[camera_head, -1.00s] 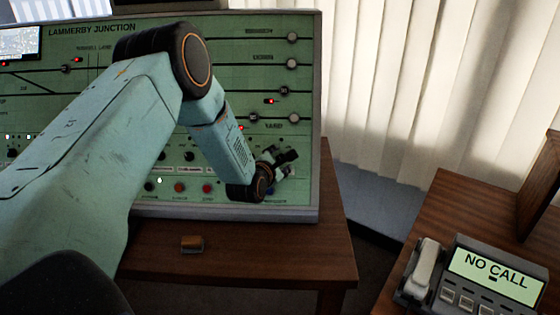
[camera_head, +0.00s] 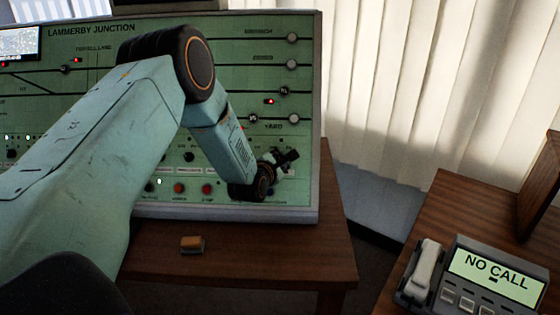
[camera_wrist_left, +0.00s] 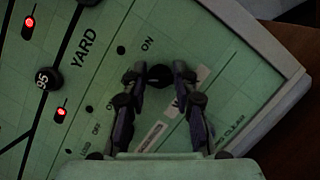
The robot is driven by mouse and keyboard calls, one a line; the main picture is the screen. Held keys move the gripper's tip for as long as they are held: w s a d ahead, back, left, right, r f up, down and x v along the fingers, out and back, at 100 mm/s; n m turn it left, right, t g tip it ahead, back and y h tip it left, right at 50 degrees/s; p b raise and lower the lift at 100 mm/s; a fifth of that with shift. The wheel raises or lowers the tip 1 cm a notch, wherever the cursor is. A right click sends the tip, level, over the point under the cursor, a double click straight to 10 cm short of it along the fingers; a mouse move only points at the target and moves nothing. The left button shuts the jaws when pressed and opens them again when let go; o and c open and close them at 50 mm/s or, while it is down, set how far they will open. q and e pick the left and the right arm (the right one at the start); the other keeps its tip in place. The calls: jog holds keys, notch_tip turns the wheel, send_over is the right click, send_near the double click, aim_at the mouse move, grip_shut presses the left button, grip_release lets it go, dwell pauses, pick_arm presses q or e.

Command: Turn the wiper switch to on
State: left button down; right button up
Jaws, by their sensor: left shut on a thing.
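The green control panel (camera_head: 225,60) stands on the desk and carries the switches. In the left wrist view, a small round black knob (camera_wrist_left: 159,75), which I take to be the wiper switch, sits near an ON label and a partly covered white label. The fingers of my left gripper (camera_wrist_left: 157,74) close on this knob from both sides. In the head view my left gripper (camera_head: 282,160) is at the panel's lower right and hides the knob. The direction the knob points cannot be made out. My right gripper is not in view.
A round 95 knob (camera_wrist_left: 47,79) and red lights are on the panel to the left in the wrist view. A small orange-topped box (camera_head: 192,245) lies on the desk (camera_head: 260,250). A phone unit (camera_head: 480,280) showing NO CALL stands at the right.

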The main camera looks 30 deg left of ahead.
pick_arm(q)
jog(key=shift+a+f, duration=0.1)
jog(key=m+g+h, duration=0.1)
jog(key=m, duration=0.3)
jog(key=shift+s, duration=0.1)
jog(key=m+g+p, duration=0.1)
jog(key=m, duration=0.2)
jog(key=shift+m+h, duration=0.3)
jog(key=shift+m, duration=0.1)
jog(key=m+g+p, duration=0.1)
jog(key=m, duration=0.2)
jog(key=shift+p, duration=0.4)
jog(key=shift+m+g+p, duration=0.7)
jog(key=shift+m+p, duration=0.2)
jog(key=shift+m, duration=0.5)
jog(key=c, duration=1.1)
grip_release()
jog(key=shift+r, duration=0.2)
jog(key=shift+o, duration=0.3)
